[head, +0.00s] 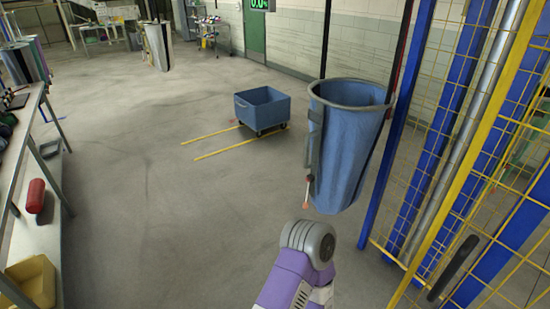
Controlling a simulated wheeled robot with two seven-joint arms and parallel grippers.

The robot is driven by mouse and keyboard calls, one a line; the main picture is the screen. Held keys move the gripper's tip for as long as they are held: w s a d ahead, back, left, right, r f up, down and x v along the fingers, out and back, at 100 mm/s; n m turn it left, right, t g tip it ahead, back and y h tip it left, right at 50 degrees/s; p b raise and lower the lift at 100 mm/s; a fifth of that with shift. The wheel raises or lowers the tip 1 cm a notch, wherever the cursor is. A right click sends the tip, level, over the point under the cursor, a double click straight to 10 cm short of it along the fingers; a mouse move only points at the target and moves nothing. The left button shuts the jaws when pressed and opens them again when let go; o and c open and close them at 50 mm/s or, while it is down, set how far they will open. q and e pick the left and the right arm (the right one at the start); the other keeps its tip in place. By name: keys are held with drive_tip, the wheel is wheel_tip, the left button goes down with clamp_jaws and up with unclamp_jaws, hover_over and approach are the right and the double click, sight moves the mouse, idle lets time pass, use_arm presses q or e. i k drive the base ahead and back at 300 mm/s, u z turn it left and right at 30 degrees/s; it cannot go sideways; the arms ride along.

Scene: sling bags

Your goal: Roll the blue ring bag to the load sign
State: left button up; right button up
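A tall blue bag (347,150) with a grey ring around its open mouth hangs at the right, in front of the yellow mesh fence. A dark strap runs up from the ring's right side out of the picture. A grey fitting and a thin rod with a pinkish end (306,193) show on the bag's left side. One of my purple arms reaches up from the bottom edge, its grey joint just below the bag. Neither gripper shows.
A blue wheeled tub (263,109) stands left of the bag, near two yellow floor lines (218,146). Blue posts and yellow mesh (440,130) close off the right. Shelving (28,165) lines the left, holding a red cylinder (36,196). The middle floor is clear.

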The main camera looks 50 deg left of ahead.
sight(346, 116)
drive_tip(key=z, duration=0.2)
drive_tip(key=k, duration=0.25)
drive_tip(key=u, duration=1.95)
drive_tip(key=i, duration=1.1)
drive_tip(key=u, duration=0.15)
